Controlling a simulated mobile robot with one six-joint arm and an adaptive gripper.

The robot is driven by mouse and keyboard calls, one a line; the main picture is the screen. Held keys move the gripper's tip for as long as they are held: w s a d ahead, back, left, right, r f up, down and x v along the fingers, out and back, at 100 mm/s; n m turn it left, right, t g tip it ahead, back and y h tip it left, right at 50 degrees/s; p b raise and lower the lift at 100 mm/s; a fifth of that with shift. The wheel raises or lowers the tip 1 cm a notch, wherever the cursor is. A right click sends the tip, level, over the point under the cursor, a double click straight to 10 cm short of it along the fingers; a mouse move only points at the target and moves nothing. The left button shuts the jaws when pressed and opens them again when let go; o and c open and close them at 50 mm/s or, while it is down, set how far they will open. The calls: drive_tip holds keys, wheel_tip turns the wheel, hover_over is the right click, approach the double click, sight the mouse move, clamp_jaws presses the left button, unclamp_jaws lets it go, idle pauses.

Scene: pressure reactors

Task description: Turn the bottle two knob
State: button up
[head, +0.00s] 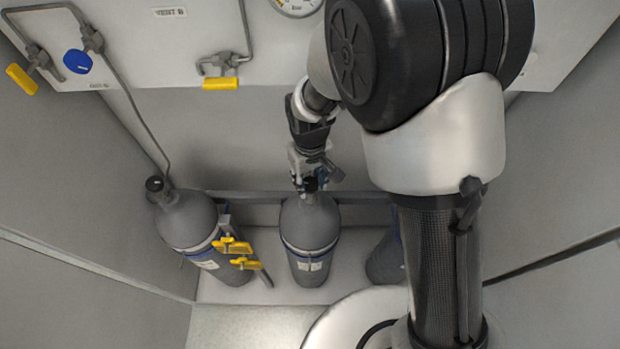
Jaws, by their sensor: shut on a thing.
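A grey gas bottle (311,222) stands upright in the middle, with a white label and a dark blue band around it; I take it for bottle two. My gripper (309,182) reaches down from above to the top of this bottle. It is shut on the dark knob (310,185) there, which is mostly hidden by the fingers. How far the knob is turned cannot be told.
A third bottle (386,260) at the right is mostly hidden by my arm. The panel above carries pipes, a blue knob (78,61) and yellow handles (220,84). Walls close both sides.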

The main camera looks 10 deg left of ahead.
sight(311, 183)
idle(0.4)
drive_tip(key=o, duration=1.1)
drive_tip(key=shift+c, duration=0.2)
wheel_tip(311, 183, up, 12)
drive_tip(key=shift+d, duration=0.15)
